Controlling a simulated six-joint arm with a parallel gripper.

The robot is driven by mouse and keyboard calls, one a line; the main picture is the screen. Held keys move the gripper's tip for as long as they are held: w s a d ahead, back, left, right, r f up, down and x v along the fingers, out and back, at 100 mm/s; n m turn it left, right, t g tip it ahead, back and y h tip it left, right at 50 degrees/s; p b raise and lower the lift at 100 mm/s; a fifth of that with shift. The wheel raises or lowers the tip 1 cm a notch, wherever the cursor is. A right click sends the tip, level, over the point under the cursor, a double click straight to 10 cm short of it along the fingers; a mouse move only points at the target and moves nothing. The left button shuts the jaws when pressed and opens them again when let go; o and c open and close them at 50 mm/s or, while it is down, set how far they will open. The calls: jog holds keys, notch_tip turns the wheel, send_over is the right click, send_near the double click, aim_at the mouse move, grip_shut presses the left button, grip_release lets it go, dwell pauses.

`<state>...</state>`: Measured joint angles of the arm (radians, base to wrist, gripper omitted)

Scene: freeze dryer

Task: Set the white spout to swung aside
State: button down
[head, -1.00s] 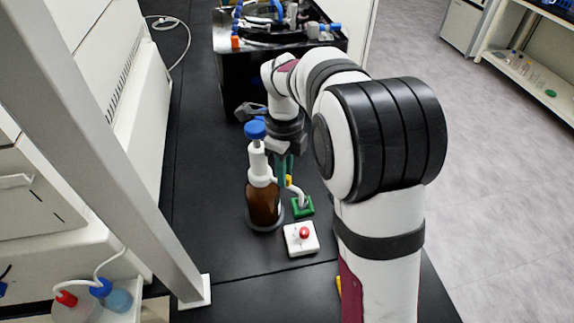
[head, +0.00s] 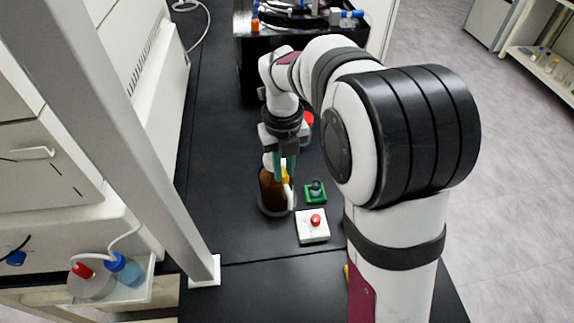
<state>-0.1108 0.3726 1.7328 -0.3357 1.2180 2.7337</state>
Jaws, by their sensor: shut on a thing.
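The brown bottle (head: 268,188) stands on the black bench in a round grey base, its top hidden behind my gripper. The white spout (head: 290,196) shows as a short white piece at the bottle's right side, pointing toward the camera. My gripper (head: 284,173) points down over the bottle's right side, its teal fingers shut on the spout; the exact contact is partly hidden. A yellow part shows beside the fingertips. The blue cap of the pump is hidden.
A red round thing (head: 308,118) shows behind my gripper.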

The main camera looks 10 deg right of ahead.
jog(key=shift+a, duration=0.15)
dwell(0.3)
jog(key=c, duration=0.8)
grip_release()
jog(key=shift+c, duration=0.2)
notch_tip(320, 180, up, 16)
jog(key=shift+f, duration=0.1)
jog(key=s+f+n, duration=0.4)
jog(key=s+n, duration=0.4)
jog(key=n, duration=0.1)
jog(key=s+f+n+y, duration=0.1)
jog(key=s+f+n, duration=0.3)
jog(key=s+n, duration=0.5)
jog(key=s+d+f+n, duration=0.1)
jog(key=s+f+n, duration=0.3)
jog(key=s+n, duration=0.5)
jog(key=shift+s+f+n+y, duration=0.15)
jog(key=shift+f+n+y, duration=0.25)
jog(key=shift+n, duration=0.2)
